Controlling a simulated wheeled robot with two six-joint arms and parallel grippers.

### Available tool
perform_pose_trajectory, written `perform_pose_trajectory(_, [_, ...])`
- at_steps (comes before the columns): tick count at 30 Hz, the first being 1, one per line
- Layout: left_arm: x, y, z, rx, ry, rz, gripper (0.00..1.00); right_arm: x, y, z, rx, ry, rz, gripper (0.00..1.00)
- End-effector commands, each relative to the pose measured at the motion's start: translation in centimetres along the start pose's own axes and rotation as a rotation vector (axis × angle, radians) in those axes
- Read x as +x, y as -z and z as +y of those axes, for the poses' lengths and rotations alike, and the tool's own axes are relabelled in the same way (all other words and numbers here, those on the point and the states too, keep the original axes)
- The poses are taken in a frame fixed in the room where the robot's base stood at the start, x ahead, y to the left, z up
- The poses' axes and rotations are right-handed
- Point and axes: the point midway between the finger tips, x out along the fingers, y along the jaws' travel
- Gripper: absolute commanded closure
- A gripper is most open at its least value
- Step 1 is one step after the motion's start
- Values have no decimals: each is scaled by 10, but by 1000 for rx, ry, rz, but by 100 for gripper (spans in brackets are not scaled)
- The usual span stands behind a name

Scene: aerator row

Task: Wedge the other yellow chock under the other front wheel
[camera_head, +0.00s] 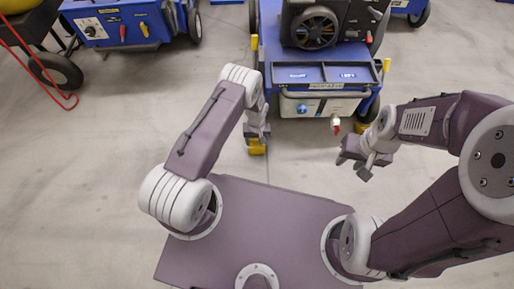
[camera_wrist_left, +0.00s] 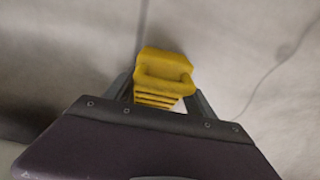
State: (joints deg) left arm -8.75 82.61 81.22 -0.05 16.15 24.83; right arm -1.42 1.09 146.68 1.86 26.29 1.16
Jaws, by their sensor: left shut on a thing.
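My left gripper (camera_head: 257,139) is shut on a yellow chock (camera_head: 256,148) and holds it in front of the left end of the blue machine (camera_head: 310,75). The left wrist view shows the ribbed chock (camera_wrist_left: 164,75) between the two fingers, with concrete floor behind it. The front wheel on that side is hidden behind my left arm. The other front wheel (camera_head: 371,108) shows at the machine's right, with another yellow chock (camera_head: 361,128) by its front. My right gripper (camera_head: 358,165) is empty in front of that chock; its finger gap is unclear.
A white panel (camera_head: 322,104) and a red-and-white fitting (camera_head: 336,125) face me on the machine's front. Another blue machine (camera_head: 120,22) and a red hose (camera_head: 40,75) are at the back left. The floor (camera_head: 305,160) between my grippers is clear.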

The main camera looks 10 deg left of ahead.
Motion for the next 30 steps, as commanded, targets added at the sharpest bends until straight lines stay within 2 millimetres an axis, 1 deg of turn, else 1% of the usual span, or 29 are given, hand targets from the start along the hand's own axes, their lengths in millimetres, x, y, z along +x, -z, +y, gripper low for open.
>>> perform_pose_trajectory(1, [4, 6, 0, -1, -2, 4, 100, 8, -1, 0, 0, 0, 0, 64])
perform_pose_trajectory(10, [3, 31, 0, -1, -2, 3, 100, 29, -3, 1, 0, 0, 0, 64])
perform_pose_trajectory(15, [1, 38, 0, -1, -1, 2, 100, 34, -4, 1, 0, 0, 0, 64])
perform_pose_trajectory(25, [-1, 40, 0, 0, -2, 4, 100, 34, -4, 1, 0, 0, 0, 64])
perform_pose_trajectory(26, [-1, 40, 0, 0, -2, 4, 31, 34, -4, 1, 0, 0, 0, 64])
perform_pose_trajectory(27, [-1, 40, 0, 0, -2, 4, 20, 34, -4, 1, 0, 0, 0, 64])
perform_pose_trajectory(28, [-1, 40, 0, 0, -2, 4, 12, 34, -4, 1, 0, 0, 0, 64])
perform_pose_trajectory(30, [-1, 40, 0, 0, -1, 3, 11, 34, -4, 1, 0, 0, 0, 64])
